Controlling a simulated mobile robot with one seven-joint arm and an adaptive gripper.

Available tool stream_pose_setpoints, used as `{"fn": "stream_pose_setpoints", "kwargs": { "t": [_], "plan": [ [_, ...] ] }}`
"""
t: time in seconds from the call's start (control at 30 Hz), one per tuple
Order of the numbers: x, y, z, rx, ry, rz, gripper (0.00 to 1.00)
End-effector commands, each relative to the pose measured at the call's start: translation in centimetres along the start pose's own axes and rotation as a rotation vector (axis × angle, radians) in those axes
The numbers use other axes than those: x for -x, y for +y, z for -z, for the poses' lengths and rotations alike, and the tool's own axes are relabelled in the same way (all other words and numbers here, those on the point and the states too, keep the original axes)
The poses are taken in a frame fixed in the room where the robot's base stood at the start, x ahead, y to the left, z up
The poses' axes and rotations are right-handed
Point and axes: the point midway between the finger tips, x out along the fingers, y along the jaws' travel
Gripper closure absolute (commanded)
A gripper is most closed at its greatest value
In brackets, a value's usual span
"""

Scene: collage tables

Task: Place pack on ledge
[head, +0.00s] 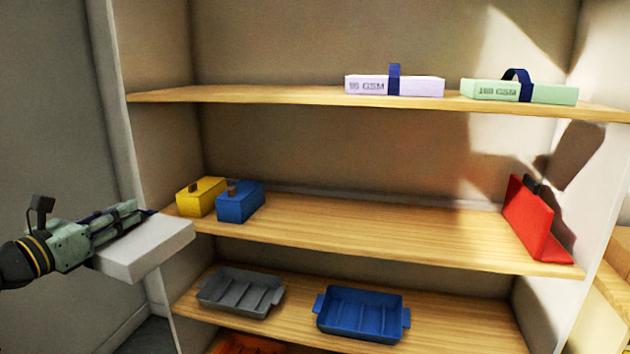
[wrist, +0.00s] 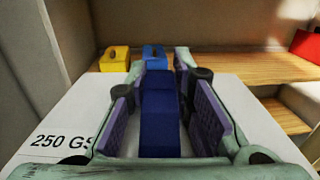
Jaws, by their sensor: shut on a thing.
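The white pack (head: 146,250) is held in my gripper (head: 140,212) at the left, in front of the shelf unit. In the wrist view the pack (wrist: 248,112) shows a "250 GS" label, and my gripper (wrist: 165,95) is shut on its dark blue strap (wrist: 160,110). On the top ledge (head: 250,97) lie a lilac pack (head: 420,87) with a blue strap and a green pack (head: 545,92) marked "160 GSM" with a dark strap. The pack's underside is hidden.
The middle shelf (head: 390,232) holds a yellow box (head: 200,197), a blue box (head: 240,204) and a red bookend (head: 530,222). The left part of the top ledge is clear.

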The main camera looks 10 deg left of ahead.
Motion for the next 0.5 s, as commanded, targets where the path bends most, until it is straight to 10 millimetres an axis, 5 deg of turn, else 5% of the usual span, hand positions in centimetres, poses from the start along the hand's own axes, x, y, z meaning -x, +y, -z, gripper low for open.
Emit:
{"fn": "stream_pose_setpoints", "kwargs": {
  "t": [0.3,0.5],
  "plan": [
    [-7.5,-2.7,14.2,0.007,-0.008,-0.092,1.00],
    [-11.0,-5.6,21.6,0.008,-0.009,-0.143,1.00]
  ]
}}
